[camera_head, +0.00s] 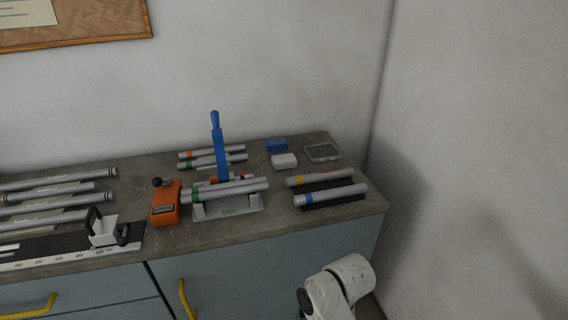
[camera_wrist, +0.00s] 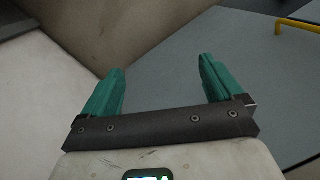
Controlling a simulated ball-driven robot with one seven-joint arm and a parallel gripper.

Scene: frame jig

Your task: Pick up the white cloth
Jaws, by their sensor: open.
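The white cloth (camera_head: 284,161) is a small folded white block on the grey worktop at the back right. It lies just in front of a blue block and left of a shallow clear tray. My gripper shows in the wrist view (camera_wrist: 160,88), with two teal fingers spread apart and nothing between them. It points at the blue-grey cabinet front and the wall. In the head view only my white arm shows, low at the right in front of the bench. My gripper is away from the cloth, and the wrist view does not show the cloth.
A blue block (camera_head: 277,145) and a clear tray (camera_head: 323,152) lie near the cloth. Metal tubes (camera_head: 330,194) rest on a black mat in front. A jig with a tall blue lever (camera_head: 219,147) and an orange device (camera_head: 165,204) stand left. The wall (camera_head: 470,130) closes the right side.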

